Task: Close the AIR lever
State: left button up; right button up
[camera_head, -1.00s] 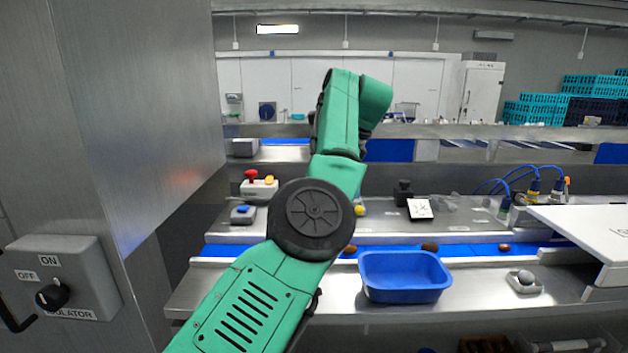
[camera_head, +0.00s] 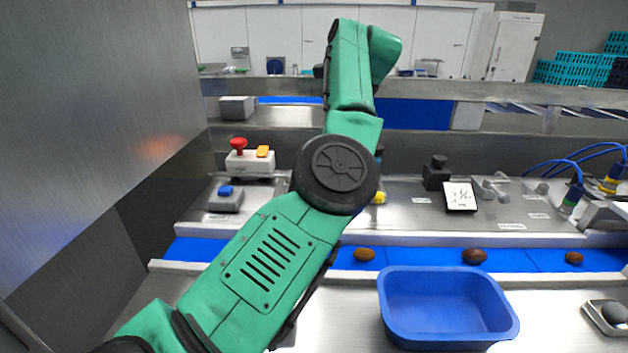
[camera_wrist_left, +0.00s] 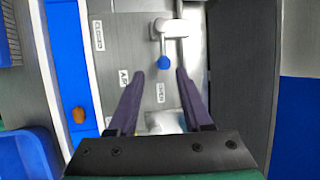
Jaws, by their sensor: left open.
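In the left wrist view, the AIR lever has a pale metal body and a blue knob (camera_wrist_left: 163,62). It stands on a grey panel (camera_wrist_left: 135,55). Its arm runs toward the bottom of that picture, toward a label that seems to read OPEN (camera_wrist_left: 160,92). A CLOSED label (camera_wrist_left: 98,35) and an AIR label (camera_wrist_left: 124,77) lie left of it. My left gripper (camera_wrist_left: 152,78) is open and empty. In that picture the knob appears between and just beyond its fingertips; contact is not visible. In the head view my green left arm hides the gripper and lever.
A blue tray (camera_head: 447,330) stands in front of the blue belt (camera_head: 420,257), which carries several dates. A red-button box (camera_head: 250,162) and a blue-button box (camera_head: 226,200) stand left of my arm. A metal cabinet (camera_head: 90,110) fills the left side.

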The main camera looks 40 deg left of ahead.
pick_arm(q)
jog(key=x, duration=0.6)
jog(key=w+x, duration=0.1)
jog(key=x, duration=0.3)
jog(key=shift+a, duration=0.15)
jog(key=shift+s+f, duration=0.1)
jog(key=shift+s, duration=0.25)
grip_shut()
jog(key=shift+f, duration=0.15)
